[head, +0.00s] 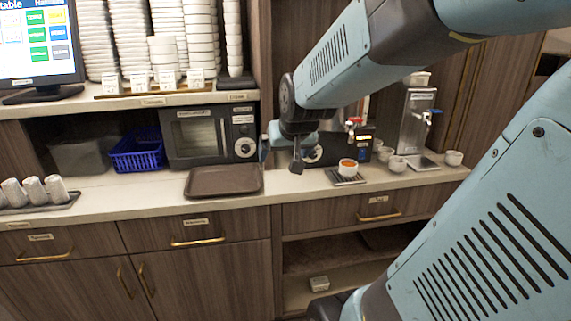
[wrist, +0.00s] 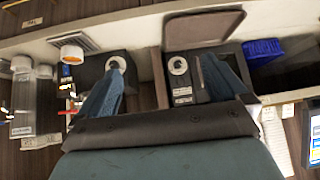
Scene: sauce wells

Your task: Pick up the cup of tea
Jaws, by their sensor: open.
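The cup of tea (head: 348,171) is a small white cup with orange-brown liquid. It stands upright on a dark drip grate (head: 338,180) on the counter, in front of a dark machine. My gripper (head: 297,167) is in the air to the left of the cup in the head view, apart from it. In the wrist view the cup (wrist: 70,55) is at the upper left, outside the two fingers. My gripper (wrist: 161,62) is open there, with nothing between the fingers.
Several white cups (head: 397,164) and a steel dispenser (head: 415,120) stand right of the tea. A brown tray (head: 224,180) lies left of my gripper, before a microwave (head: 207,135). A blue basket (head: 137,150) is further left. A shelf with stacked dishes is above.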

